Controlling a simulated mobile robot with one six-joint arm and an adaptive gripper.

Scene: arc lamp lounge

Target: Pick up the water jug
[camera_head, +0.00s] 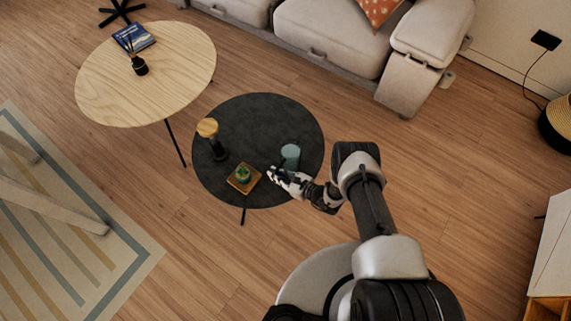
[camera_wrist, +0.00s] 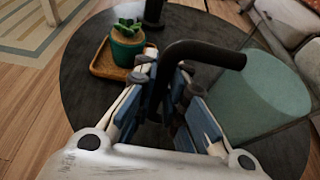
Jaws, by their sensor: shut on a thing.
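The water jug is a teal, see-through vessel (camera_head: 290,152) on the right part of the round black table (camera_head: 268,112). In the wrist view its teal body (camera_wrist: 268,92) is at the right, and its thick black handle (camera_wrist: 205,50) curves over to my fingers. My gripper (camera_head: 276,175) is at the jug's near left side. In the wrist view my gripper (camera_wrist: 168,92) is shut on the handle, with blue-padded fingers on both sides of it. The fingers hide the handle's lower part. I cannot tell whether the jug's base touches the table.
A green potted plant (camera_head: 243,174) on a square wooden tray (camera_head: 232,183) stands left of my gripper. A black object with a round wooden top (camera_head: 207,127) stands behind it. A light wood table (camera_head: 180,65) and a sofa (camera_head: 335,35) lie beyond.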

